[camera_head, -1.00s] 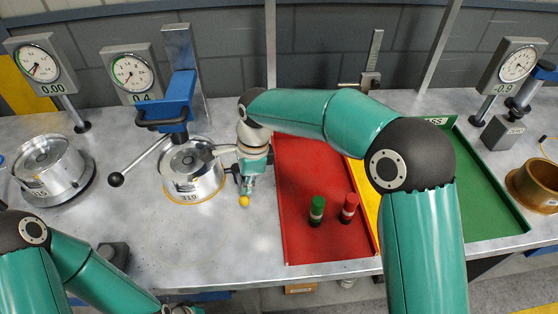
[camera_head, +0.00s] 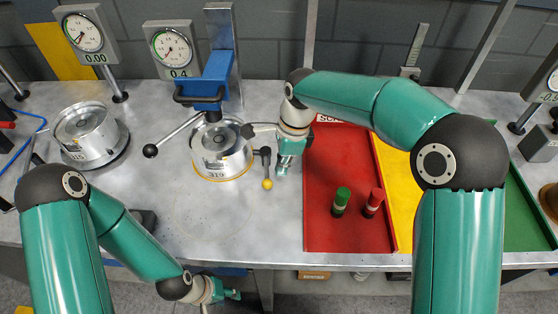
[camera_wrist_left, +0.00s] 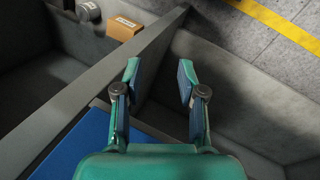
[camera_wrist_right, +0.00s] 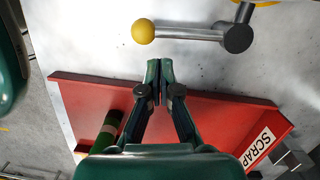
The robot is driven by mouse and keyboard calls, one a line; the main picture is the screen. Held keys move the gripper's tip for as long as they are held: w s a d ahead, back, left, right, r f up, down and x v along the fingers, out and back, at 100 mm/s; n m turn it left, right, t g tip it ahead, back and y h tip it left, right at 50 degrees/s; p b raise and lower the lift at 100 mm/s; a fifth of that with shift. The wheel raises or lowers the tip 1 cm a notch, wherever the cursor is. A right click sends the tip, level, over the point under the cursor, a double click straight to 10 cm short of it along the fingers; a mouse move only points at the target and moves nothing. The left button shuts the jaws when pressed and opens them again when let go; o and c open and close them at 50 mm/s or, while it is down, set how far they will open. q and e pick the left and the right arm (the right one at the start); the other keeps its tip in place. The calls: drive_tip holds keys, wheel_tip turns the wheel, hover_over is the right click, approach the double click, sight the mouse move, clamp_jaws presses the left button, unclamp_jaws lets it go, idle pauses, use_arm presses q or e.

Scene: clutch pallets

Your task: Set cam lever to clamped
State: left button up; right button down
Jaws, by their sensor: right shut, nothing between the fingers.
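The cam lever (camera_head: 266,166) has a dark pivot and a yellow ball knob. It stands on the bench at the right of the silver clutch (camera_head: 222,154) labelled 319, its knob pointing toward the bench front. In the right wrist view the lever (camera_wrist_right: 190,33) lies ahead of the fingertips, knob at left, pivot at right. My right gripper (camera_head: 283,170) is shut and empty, just right of the lever and apart from it. It also shows in the right wrist view (camera_wrist_right: 159,68). My left gripper (camera_head: 234,295) is low before the bench front, open and empty in its wrist view (camera_wrist_left: 158,70).
A red scrap tray (camera_head: 330,235) lies right of the lever, holding a green-topped cylinder (camera_head: 341,202) and a red-topped one (camera_head: 373,203). A blue press (camera_head: 212,80) with a black-ball handle (camera_head: 151,150) stands over the clutch. Bare bench lies in front of the clutch.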

drive_tip(key=d+r, duration=0.3)
drive_tip(key=r, duration=0.7)
drive_tip(key=shift+r+b, duration=0.3)
drive_tip(key=shift+b, duration=0.05)
